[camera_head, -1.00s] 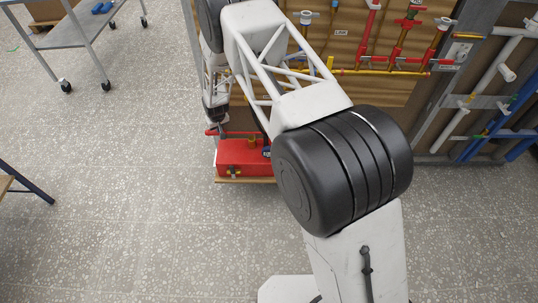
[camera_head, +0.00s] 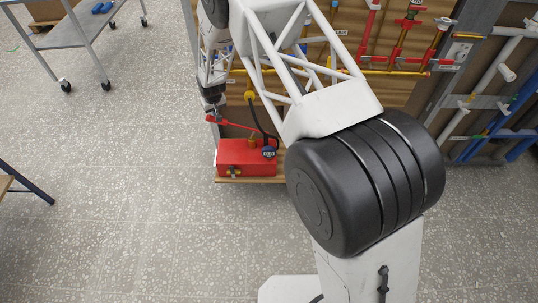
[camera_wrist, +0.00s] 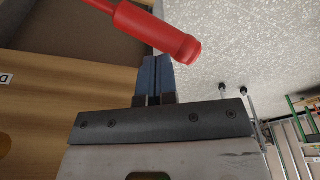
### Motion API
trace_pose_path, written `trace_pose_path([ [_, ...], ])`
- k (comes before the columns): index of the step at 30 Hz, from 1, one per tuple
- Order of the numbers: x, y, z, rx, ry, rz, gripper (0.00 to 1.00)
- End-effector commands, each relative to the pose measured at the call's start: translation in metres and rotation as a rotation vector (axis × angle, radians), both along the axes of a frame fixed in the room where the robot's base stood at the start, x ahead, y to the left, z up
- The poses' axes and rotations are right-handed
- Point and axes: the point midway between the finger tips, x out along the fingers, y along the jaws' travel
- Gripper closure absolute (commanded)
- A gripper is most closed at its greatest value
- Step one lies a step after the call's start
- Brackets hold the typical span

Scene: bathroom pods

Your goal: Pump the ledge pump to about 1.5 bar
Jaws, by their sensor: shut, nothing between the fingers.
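The ledge pump (camera_head: 232,158) is a red box on a wooden ledge in the head view. Its red lever handle (camera_head: 228,122) is raised above the box, its free end at the left and higher. A small blue-rimmed gauge (camera_head: 268,152) sits at the box's right; its reading is too small to tell. My gripper (camera_head: 215,113) is at the handle's free end. In the wrist view my gripper (camera_wrist: 157,62) is shut and empty, its blue fingertips right by the red handle grip (camera_wrist: 150,32). I cannot tell whether they touch it.
A wooden panel with red and yellow pipes (camera_head: 395,62) stands behind the pump, and a dark hose (camera_head: 262,122) runs between them. A grey trolley (camera_head: 75,28) stands at the far left. The speckled floor (camera_head: 130,190) left of the pump is clear.

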Motion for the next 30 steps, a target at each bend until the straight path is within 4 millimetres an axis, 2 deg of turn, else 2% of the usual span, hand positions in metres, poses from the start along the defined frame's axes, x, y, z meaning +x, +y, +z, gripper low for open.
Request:
trace_pose_path([
  [17,0.000,0.000,0.002,-0.001,0.001,0.000,1.00],
  [23,-0.001,0.000,-0.011,-0.002,0.003,0.000,1.00],
  [30,-0.001,0.000,-0.035,-0.001,0.002,0.000,1.00],
])
